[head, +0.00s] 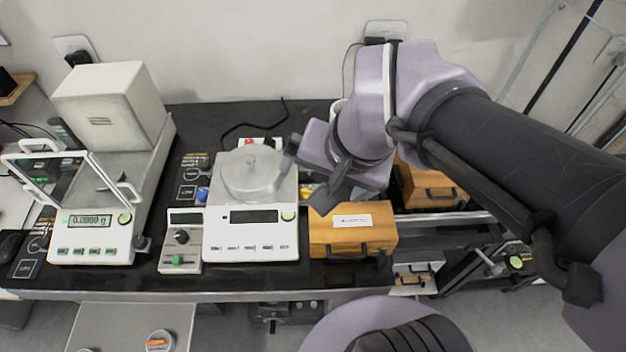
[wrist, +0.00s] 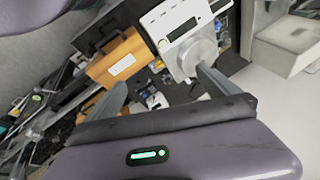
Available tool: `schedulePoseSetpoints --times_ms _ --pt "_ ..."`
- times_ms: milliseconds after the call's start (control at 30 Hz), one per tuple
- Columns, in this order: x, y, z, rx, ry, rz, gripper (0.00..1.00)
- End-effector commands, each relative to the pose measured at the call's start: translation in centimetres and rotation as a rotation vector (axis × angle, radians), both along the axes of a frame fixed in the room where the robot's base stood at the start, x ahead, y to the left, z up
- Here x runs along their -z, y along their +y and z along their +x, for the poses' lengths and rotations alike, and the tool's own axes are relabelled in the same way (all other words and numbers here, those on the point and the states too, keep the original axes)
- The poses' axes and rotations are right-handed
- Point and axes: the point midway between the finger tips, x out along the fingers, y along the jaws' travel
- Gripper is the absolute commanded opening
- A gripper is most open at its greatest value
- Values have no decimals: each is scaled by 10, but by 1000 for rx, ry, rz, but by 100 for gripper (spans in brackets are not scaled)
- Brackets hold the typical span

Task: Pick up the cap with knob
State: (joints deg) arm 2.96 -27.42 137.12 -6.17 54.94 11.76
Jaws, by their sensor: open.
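The cap with knob is a pale, round, translucent cover (head: 252,175) with a small knob on top. It sits on the pan of the middle white balance (head: 225,240). In the wrist view the cap (wrist: 198,56) shows beyond the right finger, on the white balance (wrist: 172,22). My gripper (head: 304,174) is open and empty, just to the right of the cap in the head view. Its two fingers also show in the wrist view (wrist: 163,88), spread apart with nothing between them. I cannot tell whether a finger touches the cap.
A wooden box (head: 340,241) with a white label stands right of the balance, and another wooden box (head: 425,188) is behind my arm. A small control unit (head: 180,250) stands left of the balance. A larger balance with a glass door (head: 95,220) is farther left.

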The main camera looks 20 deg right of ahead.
Motion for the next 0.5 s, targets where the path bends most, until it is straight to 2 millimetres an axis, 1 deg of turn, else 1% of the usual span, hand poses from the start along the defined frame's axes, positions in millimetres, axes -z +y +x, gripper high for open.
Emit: schedulePoseSetpoints --times_ms 33,167,267,367,400,467,500 --pt "1 -6 11 34 25 0 100" --pt "9 -23 42 139 87 -1 100" --pt "21 -40 68 230 136 -2 100" --pt "40 -60 98 335 192 -8 100" --pt "50 -69 110 381 215 -11 100" --pt "69 -84 128 452 251 -17 100" --pt "83 -94 139 502 273 -21 100"
